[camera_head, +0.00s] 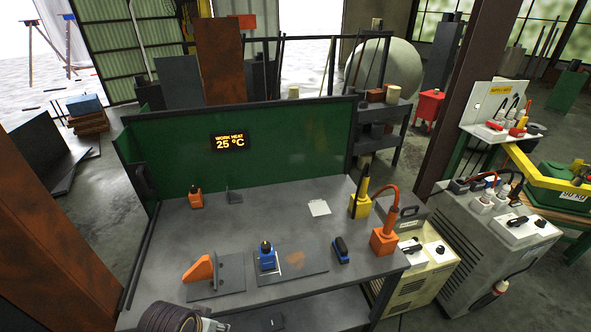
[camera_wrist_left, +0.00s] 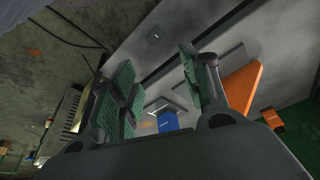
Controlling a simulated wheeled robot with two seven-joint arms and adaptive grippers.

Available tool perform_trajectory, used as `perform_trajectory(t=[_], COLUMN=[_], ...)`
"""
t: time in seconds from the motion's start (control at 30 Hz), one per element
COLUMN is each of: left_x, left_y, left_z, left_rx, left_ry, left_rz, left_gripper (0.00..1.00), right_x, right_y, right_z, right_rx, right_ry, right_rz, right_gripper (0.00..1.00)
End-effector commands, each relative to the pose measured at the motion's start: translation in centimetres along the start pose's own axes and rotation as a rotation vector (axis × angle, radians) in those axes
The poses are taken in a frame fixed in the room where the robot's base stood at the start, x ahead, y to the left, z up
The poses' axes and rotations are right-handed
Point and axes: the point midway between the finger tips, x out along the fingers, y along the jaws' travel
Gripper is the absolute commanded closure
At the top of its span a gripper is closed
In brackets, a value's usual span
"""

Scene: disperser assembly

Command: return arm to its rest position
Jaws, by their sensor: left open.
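My left gripper (camera_wrist_left: 160,88) is in its wrist view, with its two green-padded fingers spread apart and nothing between them. Past the fingers, a blue device (camera_wrist_left: 167,121) and an orange wedge-shaped piece (camera_wrist_left: 241,87) show on the workbench, apart from the fingers. In the head view the blue device (camera_head: 267,257) stands upright on a dark plate, and the orange piece (camera_head: 199,269) leans beside a grey bracket on another plate. A dark rounded part, probably of my arm, shows at the bottom edge; the gripper's fingertips cannot be made out there. My right gripper is in neither view.
The grey workbench (camera_head: 268,214) has a green back panel (camera_head: 290,140). On it stand an orange block (camera_head: 196,199), a yellow bottle-like device (camera_head: 360,205), an orange device with a cable (camera_head: 383,241) and a dark blue piece (camera_head: 341,250). The bench's middle is mostly clear.

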Motion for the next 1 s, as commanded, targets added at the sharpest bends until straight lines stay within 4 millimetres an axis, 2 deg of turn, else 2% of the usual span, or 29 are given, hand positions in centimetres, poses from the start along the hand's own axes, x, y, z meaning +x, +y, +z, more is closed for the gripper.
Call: perform_trajectory(t=[0.2, 0.57, 0.77, 1.0], left_x=[-0.5, 3.2, 6.1, 11.8], left_y=[-0.8, -0.7, -0.7, -0.5], left_z=[1.2, 1.4, 1.8, 3.2], left_rx=[-0.059, -0.055, -0.053, -0.051], left_ry=[-0.008, -0.021, -0.029, -0.05], left_rz=[-0.026, -0.023, -0.021, -0.017], left_gripper=[0.54, 0.54, 0.54, 0.54], right_x=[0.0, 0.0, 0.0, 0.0], right_y=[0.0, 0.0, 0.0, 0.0], right_z=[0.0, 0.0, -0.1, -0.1], right_rx=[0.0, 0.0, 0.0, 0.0], right_ry=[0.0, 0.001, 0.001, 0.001], right_rz=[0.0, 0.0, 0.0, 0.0], right_gripper=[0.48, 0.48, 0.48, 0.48])
